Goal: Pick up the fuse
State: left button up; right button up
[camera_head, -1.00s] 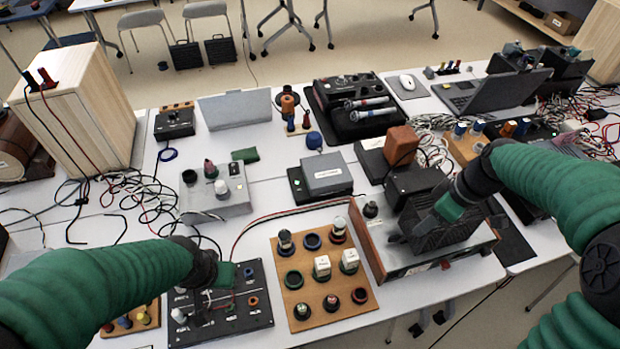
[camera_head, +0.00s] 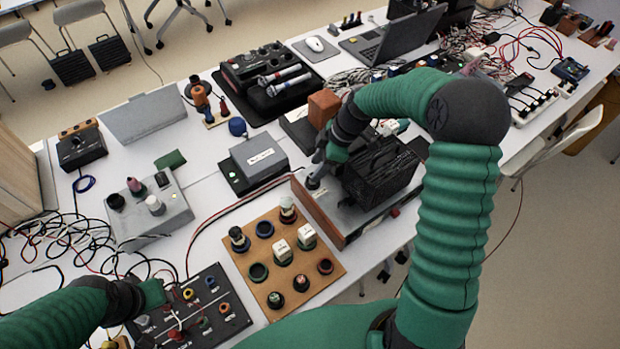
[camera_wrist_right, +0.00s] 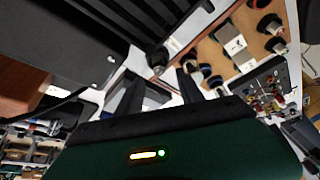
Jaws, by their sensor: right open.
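A small dark round-topped cylinder on a pale base, likely the fuse, stands at the front left corner of the wood-sided metal device. It shows in the right wrist view (camera_wrist_right: 158,58). My right gripper (camera_head: 316,174) is open and empty beside it in the head view, partly covering it. In the right wrist view my gripper (camera_wrist_right: 157,82) has its two dark fingers apart, with the cylinder ahead between them. My left gripper (camera_head: 152,297) is over the black jack panel (camera_head: 215,320); its fingers do not show clearly.
The orange board (camera_head: 240,270) with several knobs and sockets lies left of the wood-sided device (camera_head: 318,212). A black finned block (camera_head: 380,170) stands on that device, close to my right gripper. A grey box (camera_head: 258,157) stands behind. Loose cables (camera_head: 45,235) cover the left side.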

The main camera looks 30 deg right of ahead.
notch_tip(320, 180, down, 3)
jog(key=shift+a+r, duration=0.1)
jog(key=shift+a, duration=0.05)
jog(key=shift+w+f, duration=0.25)
jog(key=shift+f, duration=0.2)
jog(key=shift+s+a+r, duration=0.1)
jog(key=shift+a+r, duration=0.1)
jog(key=c, duration=0.7)
jog(key=shift+c, duration=1.4)
grip_shut()
jog(key=shift+d, duration=0.15)
